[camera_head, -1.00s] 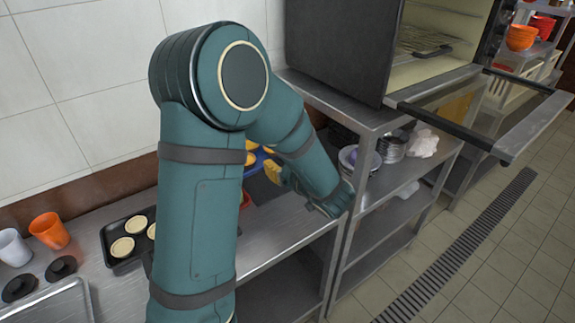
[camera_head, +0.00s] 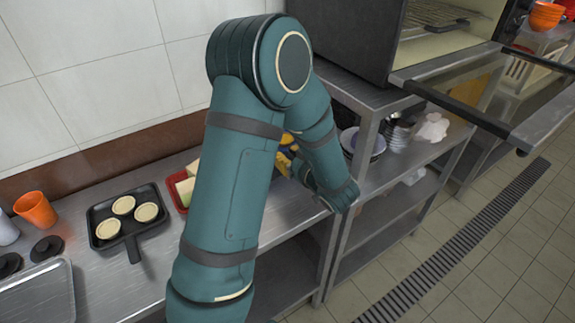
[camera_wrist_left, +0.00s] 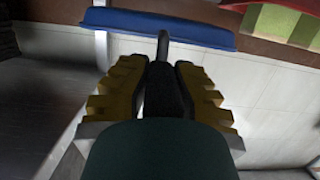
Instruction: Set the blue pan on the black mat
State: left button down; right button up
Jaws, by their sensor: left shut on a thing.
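The blue pan (camera_wrist_left: 160,27) shows at the top of the left wrist view as a blue edge with a dark handle pointing towards me. My left gripper (camera_wrist_left: 165,70) is shut on that handle, with its yellow, stepped fingers on either side. In the head view my left gripper (camera_head: 284,163) is partly behind my arm, and the arm hides most or all of the pan. I cannot make out a black mat in either view. My right gripper is not in view.
A black square pan (camera_head: 133,250) with three tarts sits on the steel counter, beside a red tray (camera_head: 176,197) of food. An orange cup (camera_head: 36,210) stands at the left. A steel shelf (camera_head: 395,178) with stacked dishes and an oven with its door open stand right.

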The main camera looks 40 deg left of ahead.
pick_arm(q)
notch_tip(320, 180, down, 3)
jog(key=shift+w+r+b, duration=0.1)
jog(key=shift+r+b, duration=0.05)
jog(key=shift+b, duration=0.2)
jog(key=shift+r, duration=0.1)
